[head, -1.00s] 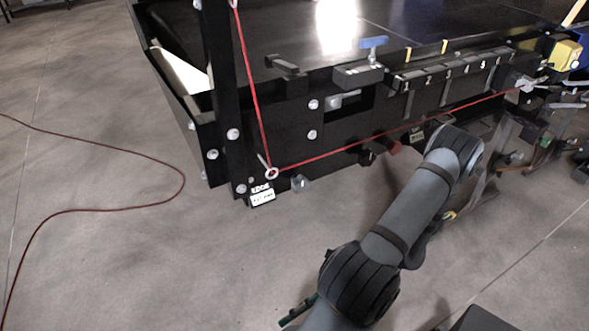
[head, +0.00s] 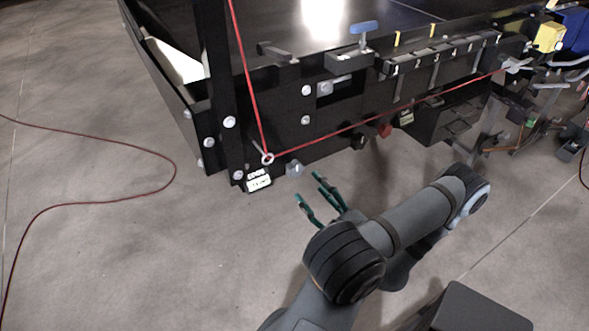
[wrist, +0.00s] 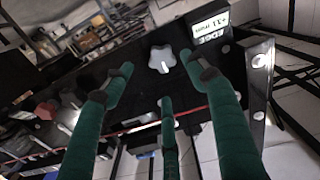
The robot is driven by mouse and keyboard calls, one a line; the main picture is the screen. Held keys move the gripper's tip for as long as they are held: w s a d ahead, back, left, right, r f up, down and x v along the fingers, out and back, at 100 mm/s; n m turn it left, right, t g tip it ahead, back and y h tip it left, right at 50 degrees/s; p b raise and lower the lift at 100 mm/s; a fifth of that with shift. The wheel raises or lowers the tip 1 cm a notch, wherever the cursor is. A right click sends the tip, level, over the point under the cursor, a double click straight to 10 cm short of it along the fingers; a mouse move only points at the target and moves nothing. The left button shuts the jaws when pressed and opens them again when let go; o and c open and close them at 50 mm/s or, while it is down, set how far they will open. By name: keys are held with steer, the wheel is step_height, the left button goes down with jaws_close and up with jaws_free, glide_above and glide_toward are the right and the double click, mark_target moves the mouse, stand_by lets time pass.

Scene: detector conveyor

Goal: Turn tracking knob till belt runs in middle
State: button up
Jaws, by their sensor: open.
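A grey lobed knob (head: 295,170) sits low on the conveyor's side frame, beside a white EDGE label (head: 259,183). In the wrist view the knob (wrist: 162,59) has a white mark and lies ahead, between and beyond the fingertips. My gripper (head: 312,190) has green fingers and is open and empty, just below and right of the knob, apparently apart from it. The fingers of my gripper (wrist: 158,80) spread wide in the wrist view. The dark belt (head: 285,20) shows on top of the conveyor; its centring cannot be told.
A red cord (head: 340,129) runs along the frame above the knob, through a ring (head: 267,158). A blue-handled clamp (head: 364,28) and a red button (head: 384,130) are to the right. A dark red cable (head: 120,147) lies on the floor at left. Floor in front is mostly clear.

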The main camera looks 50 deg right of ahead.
mark_target(297, 173)
steer(key=p+x, duration=0.2)
steer(key=x, duration=0.8)
steer(key=shift+w+a+r, duration=0.1)
steer(key=shift+c, duration=1.2)
steer(key=shift+a, duration=0.1)
steer(key=c, duration=0.9)
